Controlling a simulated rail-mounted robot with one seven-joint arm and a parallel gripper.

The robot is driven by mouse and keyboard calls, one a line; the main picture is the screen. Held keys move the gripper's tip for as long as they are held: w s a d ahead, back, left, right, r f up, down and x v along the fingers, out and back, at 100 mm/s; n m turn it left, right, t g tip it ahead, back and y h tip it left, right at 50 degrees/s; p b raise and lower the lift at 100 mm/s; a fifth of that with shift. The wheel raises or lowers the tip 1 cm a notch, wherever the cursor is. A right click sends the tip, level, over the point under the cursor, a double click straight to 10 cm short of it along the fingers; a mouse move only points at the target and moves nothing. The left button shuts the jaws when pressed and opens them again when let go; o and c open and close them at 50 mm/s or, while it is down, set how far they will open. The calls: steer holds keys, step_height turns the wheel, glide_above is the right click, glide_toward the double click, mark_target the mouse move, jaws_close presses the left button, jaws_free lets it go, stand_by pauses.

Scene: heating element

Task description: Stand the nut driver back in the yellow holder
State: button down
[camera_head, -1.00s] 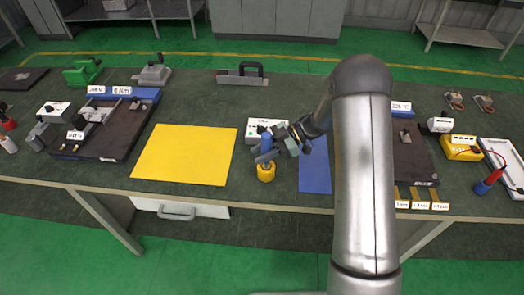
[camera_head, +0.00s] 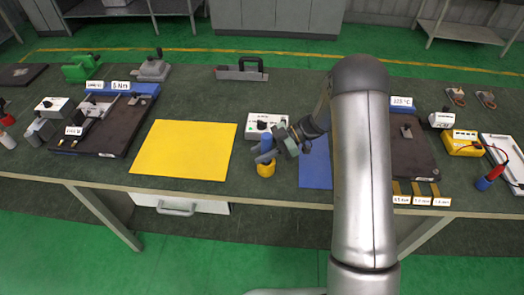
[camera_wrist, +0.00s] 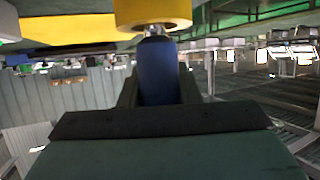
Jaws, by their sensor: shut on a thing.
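The nut driver has a blue handle (camera_head: 266,141) and stands about upright between the fingers of my gripper (camera_head: 268,154). In the wrist view, which is upside down, the blue handle (camera_wrist: 157,72) lies between the two dark fingers. A short bit of metal shaft (camera_wrist: 154,30) shows between the handle and the yellow holder (camera_wrist: 153,11). In the head view the yellow holder (camera_head: 265,170) stands near the front of the bench, right under the gripper. The shaft's tip is hidden and appears to be inside the holder.
A yellow mat (camera_head: 184,148) lies to the left and a blue mat (camera_head: 314,168) to the right. A white box with a dark knob (camera_head: 262,126) sits just behind the holder. Dark fixture plates with labels stand farther left and right.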

steer(key=shift+f, duration=0.3)
steer(key=c, duration=1)
jaws_free()
steer(key=shift+d, duration=0.1)
steer(key=b+v, duration=0.4)
steer(key=v, duration=1.3)
steer(key=shift+d+r, duration=0.1)
steer(key=shift+d, duration=0.05)
